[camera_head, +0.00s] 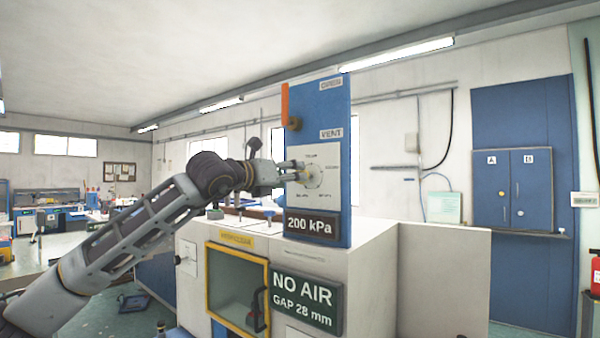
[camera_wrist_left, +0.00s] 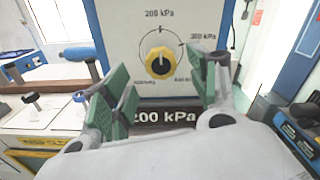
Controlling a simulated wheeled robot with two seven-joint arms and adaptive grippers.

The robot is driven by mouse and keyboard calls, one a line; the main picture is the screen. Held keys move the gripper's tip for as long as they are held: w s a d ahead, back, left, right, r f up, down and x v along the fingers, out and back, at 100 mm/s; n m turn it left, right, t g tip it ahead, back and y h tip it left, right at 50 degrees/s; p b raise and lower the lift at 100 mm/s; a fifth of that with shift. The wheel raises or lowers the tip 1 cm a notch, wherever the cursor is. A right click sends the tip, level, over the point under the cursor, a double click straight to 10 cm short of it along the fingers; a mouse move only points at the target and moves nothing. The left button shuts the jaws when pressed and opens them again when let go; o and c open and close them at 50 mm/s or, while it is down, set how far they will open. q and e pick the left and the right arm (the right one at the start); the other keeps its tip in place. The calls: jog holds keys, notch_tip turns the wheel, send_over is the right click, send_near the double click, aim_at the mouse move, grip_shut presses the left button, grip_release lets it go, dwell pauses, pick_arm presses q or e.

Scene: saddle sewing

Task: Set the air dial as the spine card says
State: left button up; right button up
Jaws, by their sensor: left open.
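The air dial (camera_wrist_left: 160,63) is a yellow knob with a dark pointer on a white scale plate. It also shows in the head view (camera_head: 313,176), partly behind the gripper. In the left wrist view the pointer looks turned up towards the 200 kPa mark, and the display (camera_head: 311,225) below reads 200 kPa. My left gripper (camera_head: 292,173) is open, its green-padded fingers (camera_wrist_left: 160,85) on either side of and below the knob in the wrist view. I cannot tell whether they touch it. No spine card is recognisable. My right gripper is not in view.
The blue panel (camera_head: 330,105) carries an orange lever (camera_head: 285,105) with OPEN and VENT labels. Below are a yellow-framed window (camera_head: 236,243) and a sign (camera_head: 305,300) reading NO AIR, GAP 28 mm. A blue cabinet (camera_head: 510,215) marked A and B hangs at right.

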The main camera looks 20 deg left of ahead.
pick_arm(q)
jog(key=shift+p+x, duration=0.95)
jog(key=shift+x, duration=1.8)
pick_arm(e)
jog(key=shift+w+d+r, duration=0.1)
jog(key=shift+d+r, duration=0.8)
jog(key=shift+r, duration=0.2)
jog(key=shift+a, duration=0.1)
pick_arm(q)
jog(key=c, duration=1)
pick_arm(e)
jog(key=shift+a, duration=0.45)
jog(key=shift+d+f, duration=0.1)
